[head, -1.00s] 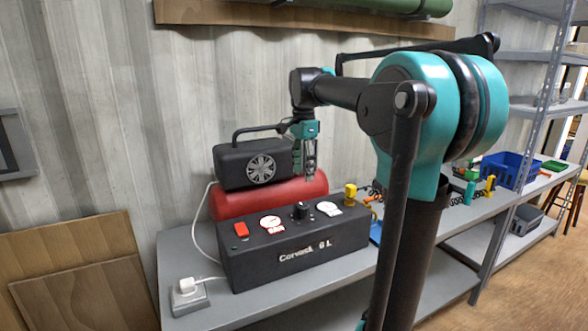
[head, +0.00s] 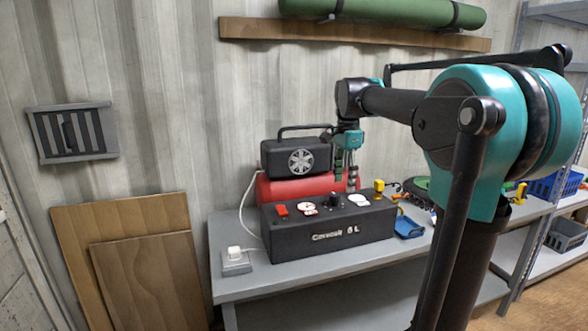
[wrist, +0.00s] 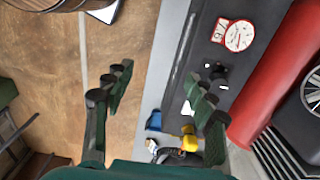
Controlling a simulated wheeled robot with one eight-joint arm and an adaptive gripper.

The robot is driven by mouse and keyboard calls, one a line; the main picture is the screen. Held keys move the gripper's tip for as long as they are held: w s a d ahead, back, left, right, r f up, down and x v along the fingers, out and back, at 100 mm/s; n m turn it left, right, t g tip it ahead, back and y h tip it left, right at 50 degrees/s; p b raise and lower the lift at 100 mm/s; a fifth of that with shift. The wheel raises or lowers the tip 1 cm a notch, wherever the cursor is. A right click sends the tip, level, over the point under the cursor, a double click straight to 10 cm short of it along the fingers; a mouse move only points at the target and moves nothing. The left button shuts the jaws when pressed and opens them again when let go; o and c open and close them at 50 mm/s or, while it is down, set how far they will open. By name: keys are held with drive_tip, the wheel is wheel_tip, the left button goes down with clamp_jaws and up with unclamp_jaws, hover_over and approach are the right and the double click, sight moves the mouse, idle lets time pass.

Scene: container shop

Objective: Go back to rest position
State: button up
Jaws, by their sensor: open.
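My gripper (head: 346,172) hangs pointing down at the end of my arm, in front of the red tank and over the back of the compressor in the head view. In the wrist view its two green fingers (wrist: 155,100) are spread wide apart with nothing between them. The compressor (head: 325,238) is a black box with a red switch, two white gauges and a dark knob, with a red tank (head: 272,190) and a black motor (head: 297,160) behind. It stands on a grey workbench (head: 300,278). The black panel and a gauge (wrist: 239,36) also show in the wrist view.
A white plug sits in a socket box (head: 236,262) at the bench's left end. A yellow fitting (head: 379,185) and a blue item (head: 408,228) are right of the compressor. Wooden boards (head: 135,260) lean on the wall. A green roll (head: 390,12) lies on a wall shelf.

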drive_tip(key=s+d+f+n+t, duration=0.2)
drive_tip(key=s+f+n, duration=0.5)
drive_tip(key=s+f, duration=0.4)
drive_tip(key=s+d+f+n+t, duration=0.2)
drive_tip(key=s+f+n, duration=0.5)
drive_tip(key=f, duration=1.1)
drive_tip(key=s, duration=0.3)
drive_tip(key=shift+s+f, duration=0.2)
drive_tip(key=shift+s, duration=0.2)
